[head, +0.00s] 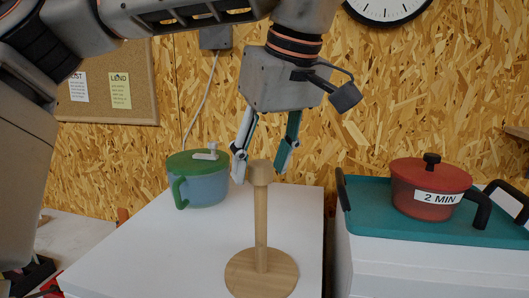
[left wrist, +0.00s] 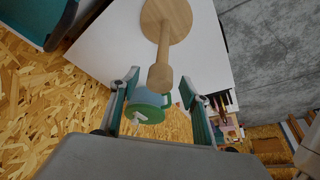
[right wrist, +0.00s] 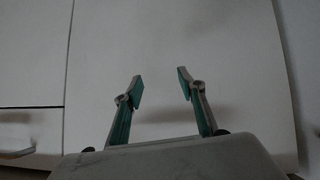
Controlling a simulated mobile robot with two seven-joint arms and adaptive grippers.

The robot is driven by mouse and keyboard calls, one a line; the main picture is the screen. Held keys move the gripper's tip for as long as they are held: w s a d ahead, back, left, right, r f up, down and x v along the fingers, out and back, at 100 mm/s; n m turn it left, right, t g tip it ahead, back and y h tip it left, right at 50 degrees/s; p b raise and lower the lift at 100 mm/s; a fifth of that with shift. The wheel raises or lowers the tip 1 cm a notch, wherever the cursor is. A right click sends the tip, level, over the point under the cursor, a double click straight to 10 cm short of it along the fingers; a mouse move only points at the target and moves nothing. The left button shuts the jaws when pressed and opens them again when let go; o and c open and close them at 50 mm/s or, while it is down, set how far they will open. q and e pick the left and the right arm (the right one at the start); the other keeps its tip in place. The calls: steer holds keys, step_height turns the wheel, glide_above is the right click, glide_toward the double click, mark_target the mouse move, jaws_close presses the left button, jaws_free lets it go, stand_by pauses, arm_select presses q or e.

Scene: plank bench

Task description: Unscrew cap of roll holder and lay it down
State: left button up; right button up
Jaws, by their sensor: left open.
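The wooden roll holder (head: 261,235) stands upright on the white surface, with a round base and a bare pole. Its cap (head: 260,173) is the wider rounded wooden top, seated on the pole. My left gripper (head: 261,168) is open and points down at the cap, one finger to each side in the picture. In the left wrist view the cap (left wrist: 160,77) shows between the open fingertips (left wrist: 160,82), with a gap on both sides and no visible contact. My right gripper (right wrist: 160,80) is open and empty in front of a pale panel; the head view does not show it.
A blue pot with a green lid (head: 198,178) stands behind and left of the holder. A red pot (head: 430,187) labelled "2 MIN" stands on a teal tray (head: 375,224) at the right. White surface (head: 150,245) is bare left of the holder.

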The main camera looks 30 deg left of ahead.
arm_select(q)
steer(key=shift+c, duration=0.3)
steer(key=c, duration=1.1)
steer(key=shift+n+g, duration=0.5)
steer(key=shift+n, duration=0.9)
steer(key=shift+w+y, duration=0.1)
steer(key=shift+y, duration=0.2)
steer(key=shift+d+n+g, duration=0.1)
steer(key=shift+n+g, duration=0.4)
steer(key=shift+n, duration=0.9)
steer(key=shift+w+n+g, duration=0.1)
steer(key=shift+n+g, duration=0.2)
steer(key=shift+n, duration=0.3)
steer(key=shift+n+g, duration=0.3)
steer(key=shift+n, duration=0.6)
